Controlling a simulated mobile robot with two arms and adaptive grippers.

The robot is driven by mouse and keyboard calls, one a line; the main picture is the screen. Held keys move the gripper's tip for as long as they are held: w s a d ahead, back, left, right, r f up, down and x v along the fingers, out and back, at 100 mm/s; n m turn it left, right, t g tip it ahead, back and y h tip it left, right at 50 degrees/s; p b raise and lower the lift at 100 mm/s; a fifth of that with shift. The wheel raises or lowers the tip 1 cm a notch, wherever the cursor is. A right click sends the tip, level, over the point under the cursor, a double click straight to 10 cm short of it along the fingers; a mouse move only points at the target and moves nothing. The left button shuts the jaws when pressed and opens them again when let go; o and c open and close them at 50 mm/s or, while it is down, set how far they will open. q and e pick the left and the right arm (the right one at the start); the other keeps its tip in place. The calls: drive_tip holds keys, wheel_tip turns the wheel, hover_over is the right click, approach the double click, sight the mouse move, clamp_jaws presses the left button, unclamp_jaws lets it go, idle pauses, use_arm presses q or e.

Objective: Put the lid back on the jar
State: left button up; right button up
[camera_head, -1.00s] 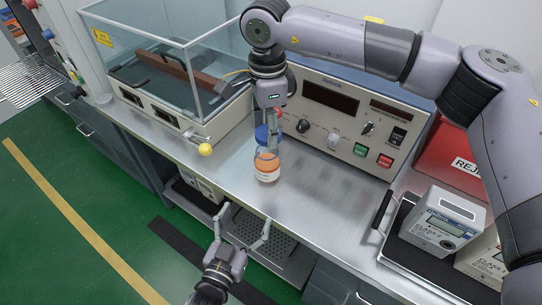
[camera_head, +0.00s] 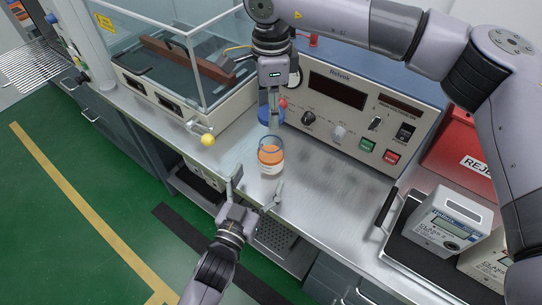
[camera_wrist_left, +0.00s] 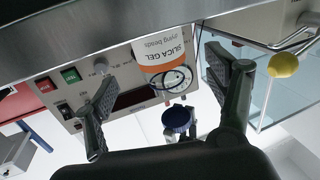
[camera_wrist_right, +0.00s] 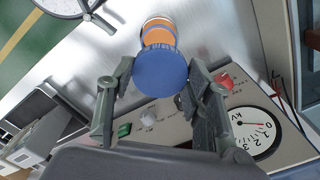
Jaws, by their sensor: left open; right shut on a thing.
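The clear jar (camera_head: 271,160) stands upright on the bench with orange beads and a white label; its open rim faces up. It shows upside down in the left wrist view (camera_wrist_left: 162,50). The blue lid (camera_head: 270,117) is off the jar, above and behind its rim, with a gap. My right gripper (camera_head: 272,103) is shut on the lid, pinching its sides in the right wrist view (camera_wrist_right: 160,72). My left gripper (camera_head: 256,187) is open and empty in front of the jar, its fingers spread and apart from it.
A meter console (camera_head: 345,100) with knobs and buttons stands close behind the jar. A glass-walled case (camera_head: 170,65) with a yellow ball knob (camera_head: 208,140) is at left. A black tray (camera_head: 398,240) with meters (camera_head: 445,222) is at right. The bench between jar and tray is clear.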

use_arm(q)
drive_tip(key=x, duration=0.7)
drive_tip(key=shift+w+d, duration=0.15)
drive_tip(key=shift+w, duration=0.25)
use_arm(e)
drive_tip(key=shift+s, duration=0.1)
use_arm(q)
drive_tip(key=shift+c, duration=0.4)
drive_tip(key=c, duration=1.7)
use_arm(e)
hover_over(271, 133)
drive_tip(key=s, duration=0.2)
drive_tip(key=shift+s+f, duration=0.15)
drive_tip(key=shift+f, duration=2.3)
drive_tip(key=shift+f, duration=0.9)
use_arm(q)
clamp_jaws()
use_arm(e)
drive_tip(key=shift+f, duration=0.55)
